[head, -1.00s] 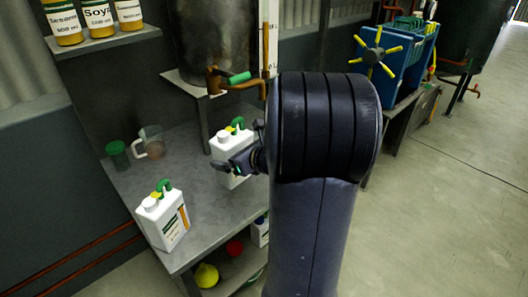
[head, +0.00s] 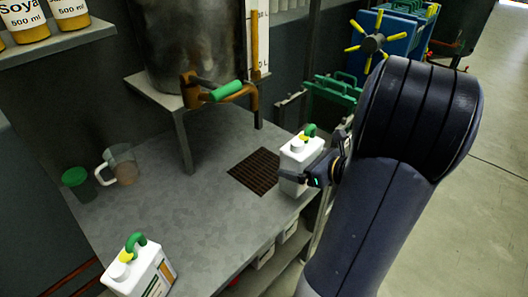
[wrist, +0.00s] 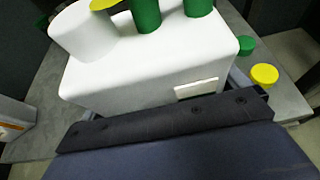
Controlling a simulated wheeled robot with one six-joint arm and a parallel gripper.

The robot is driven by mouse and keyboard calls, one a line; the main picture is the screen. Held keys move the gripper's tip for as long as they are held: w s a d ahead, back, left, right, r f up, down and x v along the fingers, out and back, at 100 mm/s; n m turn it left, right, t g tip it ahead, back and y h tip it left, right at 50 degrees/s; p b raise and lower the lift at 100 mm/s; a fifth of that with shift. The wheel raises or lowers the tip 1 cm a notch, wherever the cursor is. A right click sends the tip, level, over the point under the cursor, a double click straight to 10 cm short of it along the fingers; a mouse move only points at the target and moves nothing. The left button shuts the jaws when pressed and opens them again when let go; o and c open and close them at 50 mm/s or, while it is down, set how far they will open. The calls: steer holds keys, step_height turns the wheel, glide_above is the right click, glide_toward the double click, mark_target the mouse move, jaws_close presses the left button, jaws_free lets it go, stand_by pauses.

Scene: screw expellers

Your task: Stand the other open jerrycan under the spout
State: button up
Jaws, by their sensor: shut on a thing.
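My gripper (head: 324,176) is shut on a white jerrycan (head: 297,165) with a green handle, a yellow part and a white neck. It is upright at the bench's right side, right of the dark grate; I cannot tell if it touches the bench. The held jerrycan (wrist: 150,70) fills the upper wrist view. The brown spout (head: 190,95) with a green lever hangs from the metal tank, left of the held jerrycan. Another white jerrycan (head: 140,272) with a green handle stands at the bench's near left; its label edge shows in the wrist view (wrist: 14,122).
The dark grate (head: 258,170) lies on the grey bench (head: 210,215), right of the tank stand's front leg (head: 183,142). The bench middle is clear. Bottles (head: 70,12) stand on a shelf above.

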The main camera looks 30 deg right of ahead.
mark_target(292, 154)
steer(key=shift+w+r+b+x, duration=0.15)
steer(key=shift+r+b+x, duration=0.15)
steer(key=shift+x, duration=2.1)
steer(key=shift+w+r+b+x, duration=0.15)
steer(key=shift+r+x, duration=0.2)
steer(key=shift+x, duration=2)
steer(key=shift+w+r+b+x, duration=0.1)
steer(key=shift+r+b+x, duration=0.2)
steer(key=shift+x, duration=2.1)
steer(key=shift+a, duration=0.1)
steer(key=shift+f, duration=0.1)
steer(key=o, duration=1.2)
steer(key=shift+c, duration=0.2)
steer(key=shift+s+r, duration=0.3)
steer(key=p+v, duration=0.1)
steer(key=v, duration=1)
steer(key=shift+s+p, duration=0.2)
steer(key=shift+p, duration=0.15)
